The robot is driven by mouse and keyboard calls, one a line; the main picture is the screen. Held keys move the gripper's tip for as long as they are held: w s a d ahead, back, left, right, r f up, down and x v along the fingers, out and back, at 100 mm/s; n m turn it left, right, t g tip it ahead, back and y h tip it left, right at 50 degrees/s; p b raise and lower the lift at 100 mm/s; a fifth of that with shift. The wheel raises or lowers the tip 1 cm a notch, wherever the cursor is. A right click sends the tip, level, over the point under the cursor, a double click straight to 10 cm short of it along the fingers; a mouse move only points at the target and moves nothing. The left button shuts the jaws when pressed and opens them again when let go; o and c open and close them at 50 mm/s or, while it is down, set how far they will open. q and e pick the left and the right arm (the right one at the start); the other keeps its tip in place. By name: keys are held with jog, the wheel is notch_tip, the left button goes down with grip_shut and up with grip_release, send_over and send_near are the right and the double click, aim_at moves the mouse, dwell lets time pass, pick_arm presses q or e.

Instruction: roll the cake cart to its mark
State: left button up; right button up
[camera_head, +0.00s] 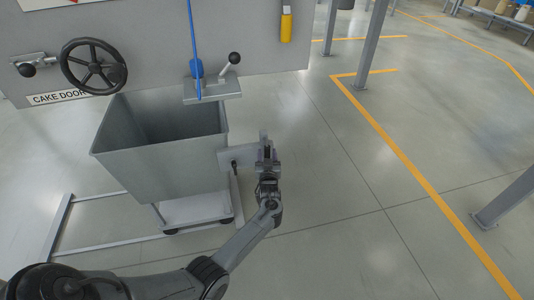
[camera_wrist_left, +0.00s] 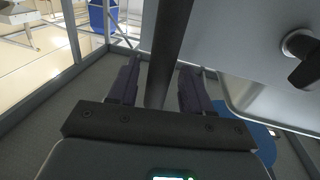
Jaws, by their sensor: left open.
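The cake cart (camera_head: 160,165) is a grey open-topped bin on a low wheeled base, upright under the machine panel in the head view. Its inside looks empty from here. A flat grey plate sticks out at its right side. My left gripper (camera_head: 266,152) is beside the cart's right side, at the end of that plate. In the left wrist view my left gripper (camera_wrist_left: 160,68) is open, with a dark bar (camera_wrist_left: 168,45) running between its fingers; I cannot tell whether they touch it. A pale grey outline (camera_head: 59,225) lies on the floor around the cart's left and front.
The panel (camera_head: 150,40) behind carries a black handwheel (camera_head: 93,65), a "CAKE DOOR" label (camera_head: 60,97), a lever (camera_head: 232,62) and a blue rod (camera_head: 193,40). Grey posts (camera_head: 370,45) and a yellow floor line (camera_head: 400,170) are at the right. The floor between is clear.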

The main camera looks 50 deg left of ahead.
pick_arm(q)
jog(key=p+v, duration=0.3)
jog(key=v, duration=0.7)
